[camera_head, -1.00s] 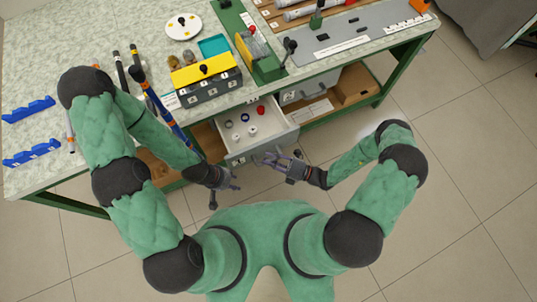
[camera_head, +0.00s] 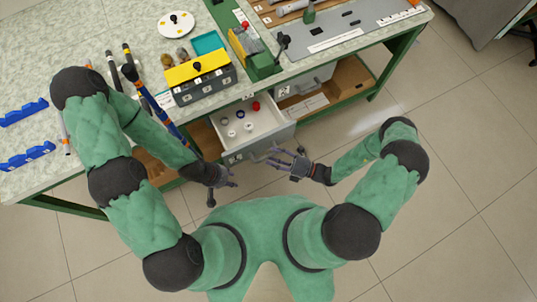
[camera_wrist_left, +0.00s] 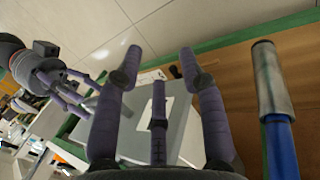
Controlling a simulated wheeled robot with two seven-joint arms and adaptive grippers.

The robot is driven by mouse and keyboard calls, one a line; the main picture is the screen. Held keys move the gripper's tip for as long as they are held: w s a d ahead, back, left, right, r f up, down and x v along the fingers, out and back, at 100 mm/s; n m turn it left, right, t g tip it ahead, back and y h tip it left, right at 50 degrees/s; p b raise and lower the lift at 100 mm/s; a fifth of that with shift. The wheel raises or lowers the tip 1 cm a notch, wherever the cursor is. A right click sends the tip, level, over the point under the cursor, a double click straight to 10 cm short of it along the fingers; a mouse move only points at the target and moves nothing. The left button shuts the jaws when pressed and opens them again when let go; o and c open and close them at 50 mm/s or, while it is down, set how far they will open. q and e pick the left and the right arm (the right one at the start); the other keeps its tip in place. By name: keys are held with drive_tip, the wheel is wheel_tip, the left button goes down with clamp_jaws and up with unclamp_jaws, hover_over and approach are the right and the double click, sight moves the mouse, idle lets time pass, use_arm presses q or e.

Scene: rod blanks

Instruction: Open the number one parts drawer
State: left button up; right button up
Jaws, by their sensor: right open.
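A grey-white parts drawer (camera_head: 271,128) stands pulled out from under the bench, with several small rings and caps inside. Its front carries a bar handle; its number is too small to read. My right gripper (camera_head: 284,160) is open and empty, just in front of the handle's right part, apparently apart from it. It also shows in the left wrist view (camera_wrist_left: 62,84). My left gripper (camera_head: 228,181) is in front of the drawer's left side. In the left wrist view its fingers (camera_wrist_left: 160,88) are spread with nothing between them, over a grey surface.
A second grey drawer (camera_head: 304,84) sits closed to the right. The bench top (camera_head: 95,40) holds a yellow-lidded box (camera_head: 198,72), a green fixture (camera_head: 262,66) and several rods. A blue rod (camera_wrist_left: 283,150) with a grey end shows beside my left fingers. Floor to the right is clear.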

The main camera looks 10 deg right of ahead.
drive_tip(key=v, duration=0.9)
drive_tip(key=shift+s+f, duration=0.1)
